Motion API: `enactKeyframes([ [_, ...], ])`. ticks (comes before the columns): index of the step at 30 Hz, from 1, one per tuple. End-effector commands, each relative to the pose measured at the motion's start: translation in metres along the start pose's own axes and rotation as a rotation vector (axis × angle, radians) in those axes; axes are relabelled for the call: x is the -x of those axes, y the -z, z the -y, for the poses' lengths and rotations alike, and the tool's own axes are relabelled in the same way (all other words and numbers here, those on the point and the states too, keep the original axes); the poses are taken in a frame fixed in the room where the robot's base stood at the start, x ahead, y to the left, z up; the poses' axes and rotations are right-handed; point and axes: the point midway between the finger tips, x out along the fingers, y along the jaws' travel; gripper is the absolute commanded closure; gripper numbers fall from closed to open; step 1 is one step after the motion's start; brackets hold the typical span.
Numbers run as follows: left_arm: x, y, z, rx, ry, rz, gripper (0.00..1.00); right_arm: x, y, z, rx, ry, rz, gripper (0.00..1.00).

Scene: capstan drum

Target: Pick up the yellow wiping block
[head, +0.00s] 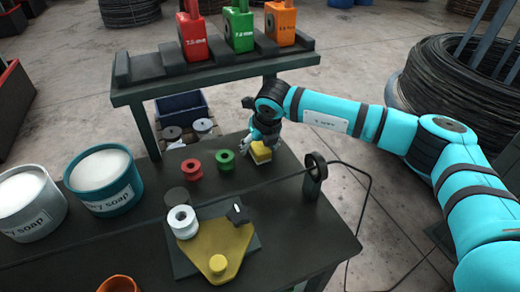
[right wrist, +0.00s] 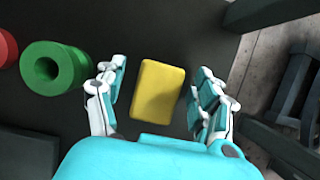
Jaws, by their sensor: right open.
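The yellow wiping block (head: 261,153) lies near the back right of the dark table, under my right gripper (head: 262,145). In the right wrist view the yellow wiping block (right wrist: 158,92) sits between the two open fingers of my right gripper (right wrist: 158,95). A gap shows on both sides of it, so the fingers do not touch it. My right arm reaches in from the right. My left gripper does not show.
A green spool (head: 225,160) and a red spool (head: 192,169) stand left of the block. A shelf (head: 215,68) with coloured die blocks rises behind. A black ring on a stand (head: 314,172) is at the right. Soap tubs (head: 104,180) stand at the left.

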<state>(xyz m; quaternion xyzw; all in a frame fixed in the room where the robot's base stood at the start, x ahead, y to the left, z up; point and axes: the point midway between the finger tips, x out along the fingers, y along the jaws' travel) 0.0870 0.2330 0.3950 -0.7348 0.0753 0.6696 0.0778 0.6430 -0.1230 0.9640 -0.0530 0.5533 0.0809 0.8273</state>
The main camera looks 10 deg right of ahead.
Motion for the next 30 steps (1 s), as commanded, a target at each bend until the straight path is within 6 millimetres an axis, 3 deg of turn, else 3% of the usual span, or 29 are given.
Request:
enactKeyframes([
  [3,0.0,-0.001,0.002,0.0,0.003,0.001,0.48,0.0,0.0,0.0,0.0,0.0,0.0,0.3],
  [17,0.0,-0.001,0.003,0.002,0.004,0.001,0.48,0.0,0.0,0.0,0.0,0.0,0.0,0.9],
  [30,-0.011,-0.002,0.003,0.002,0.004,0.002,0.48,0.009,-0.004,0.0,0.0,0.002,0.003,0.9],
])
